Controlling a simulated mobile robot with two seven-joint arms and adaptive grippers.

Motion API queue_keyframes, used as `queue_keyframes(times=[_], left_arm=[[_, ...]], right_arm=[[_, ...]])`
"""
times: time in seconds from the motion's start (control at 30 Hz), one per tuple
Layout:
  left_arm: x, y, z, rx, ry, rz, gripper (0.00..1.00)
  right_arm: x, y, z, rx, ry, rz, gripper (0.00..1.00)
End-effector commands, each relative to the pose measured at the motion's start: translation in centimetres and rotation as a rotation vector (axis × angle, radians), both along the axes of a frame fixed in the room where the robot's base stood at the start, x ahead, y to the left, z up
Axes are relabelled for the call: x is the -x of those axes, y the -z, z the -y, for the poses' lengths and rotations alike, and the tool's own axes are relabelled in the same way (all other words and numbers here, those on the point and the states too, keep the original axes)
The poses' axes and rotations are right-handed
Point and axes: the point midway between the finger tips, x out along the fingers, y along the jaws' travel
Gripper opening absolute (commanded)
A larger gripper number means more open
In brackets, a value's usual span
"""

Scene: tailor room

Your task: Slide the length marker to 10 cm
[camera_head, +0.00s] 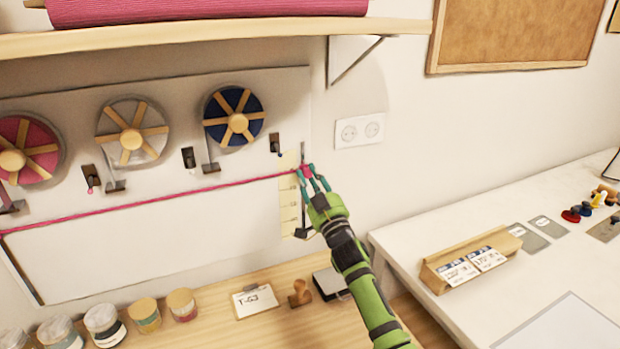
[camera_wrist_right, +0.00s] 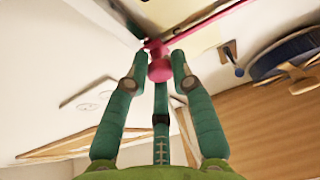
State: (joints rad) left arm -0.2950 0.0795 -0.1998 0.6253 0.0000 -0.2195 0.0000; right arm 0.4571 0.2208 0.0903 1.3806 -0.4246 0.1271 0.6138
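The length marker is a pink knob (camera_wrist_right: 159,68) at the right end of a pink ribbon (camera_head: 190,193). It sits near the top of a pale yellow ruler strip (camera_head: 289,208) on the wall panel. My green right gripper (camera_head: 313,178) reaches up to it with its teal fingers around the knob. In the right wrist view, the fingertips (camera_wrist_right: 159,66) stand on both sides of the knob with small gaps, and the third finger is behind it. The strip's numbers are too small to read. My left gripper is not in view.
Pink, white and blue spools (camera_head: 232,115) hang on the panel left of the strip. Jars (camera_head: 103,322), a T-G3 card (camera_head: 254,301) and a wooden stamp (camera_head: 300,292) stand on the wooden counter below. A white table (camera_head: 440,233) is at right. A shelf (camera_head: 210,38) overhangs above.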

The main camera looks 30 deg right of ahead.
Motion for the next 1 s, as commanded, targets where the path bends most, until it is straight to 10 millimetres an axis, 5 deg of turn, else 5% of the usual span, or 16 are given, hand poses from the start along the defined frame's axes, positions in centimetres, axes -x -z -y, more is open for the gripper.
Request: queue_keyframes(times=[0.17, 0.5, 0.83, 0.87, 0.9, 1.0], left_arm=[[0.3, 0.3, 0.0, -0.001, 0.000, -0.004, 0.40], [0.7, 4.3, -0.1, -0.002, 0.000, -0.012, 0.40], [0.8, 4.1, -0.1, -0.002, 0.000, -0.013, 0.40], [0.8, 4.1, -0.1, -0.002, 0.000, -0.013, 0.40], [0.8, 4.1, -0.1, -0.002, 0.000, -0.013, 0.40], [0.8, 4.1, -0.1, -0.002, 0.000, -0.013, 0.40]], right_arm=[[0.0, 0.3, 0.0, 0.000, 0.000, 0.000, 0.00], [0.0, 5.3, 0.0, 0.000, 0.000, -0.005, 0.00], [0.0, 4.8, 0.0, 0.002, 0.001, 0.003, 0.00], [0.0, 4.8, 0.0, 0.002, 0.000, 0.004, 0.32], [0.0, 4.8, 0.0, 0.002, 0.000, 0.004, 0.48], [0.0, 4.9, 0.0, 0.002, 0.001, 0.003, 0.48]])
